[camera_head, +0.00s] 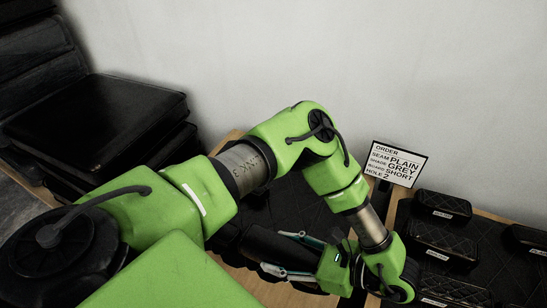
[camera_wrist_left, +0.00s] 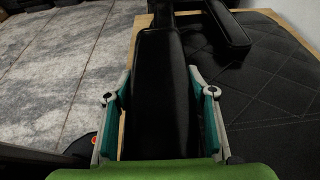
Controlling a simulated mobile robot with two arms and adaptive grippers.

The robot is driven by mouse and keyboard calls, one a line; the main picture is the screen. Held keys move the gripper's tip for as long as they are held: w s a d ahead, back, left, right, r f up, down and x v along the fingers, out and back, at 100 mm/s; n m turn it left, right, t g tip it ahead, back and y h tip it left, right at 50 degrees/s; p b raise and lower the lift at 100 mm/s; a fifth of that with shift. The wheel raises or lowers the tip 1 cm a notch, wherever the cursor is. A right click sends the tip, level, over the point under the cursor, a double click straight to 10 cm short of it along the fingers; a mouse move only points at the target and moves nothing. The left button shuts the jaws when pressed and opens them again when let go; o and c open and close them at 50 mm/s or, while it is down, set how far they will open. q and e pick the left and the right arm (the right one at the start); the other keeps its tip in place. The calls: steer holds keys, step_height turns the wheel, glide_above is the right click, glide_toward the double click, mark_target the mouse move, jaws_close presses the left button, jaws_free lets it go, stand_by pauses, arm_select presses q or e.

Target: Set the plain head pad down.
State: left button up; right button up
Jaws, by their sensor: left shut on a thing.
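My left gripper (camera_head: 290,256) is shut on a smooth black pad, the plain head pad (camera_head: 262,243), at the lower middle of the head view. In the left wrist view the pad (camera_wrist_left: 160,85) lies lengthwise between the two teal-lined fingers of the gripper (camera_wrist_left: 159,97). Its visible face shows no stitching. The pad's far end lies near a black quilted surface (camera_wrist_left: 275,75) and a wooden edge; I cannot tell whether it touches them. My right gripper is in neither view.
An order card (camera_head: 396,164) reads plain, grey, short, hole 2. Several dark labelled pads, including one (camera_head: 441,206), sit at the right. Another black bar (camera_wrist_left: 229,28) lies on the quilted surface. Grey floor (camera_wrist_left: 60,70) shows left.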

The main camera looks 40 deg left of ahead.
mark_target(276, 250)
arm_select(q)
steer(key=a+f, duration=0.2)
steer(key=shift+w+f, duration=0.4)
steer(key=shift+a+f, duration=0.25)
steer(key=shift+f, duration=0.05)
steer(key=f, duration=0.3)
steer(key=shift+w+a+f, duration=0.1)
steer(key=shift+a, duration=0.15)
steer(key=shift+f, duration=0.1)
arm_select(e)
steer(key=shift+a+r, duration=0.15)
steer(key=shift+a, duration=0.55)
arm_select(q)
steer(key=shift+f, duration=0.2)
steer(key=o, duration=1.3)
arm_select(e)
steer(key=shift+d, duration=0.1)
arm_select(q)
steer(key=shift+r, duration=0.1)
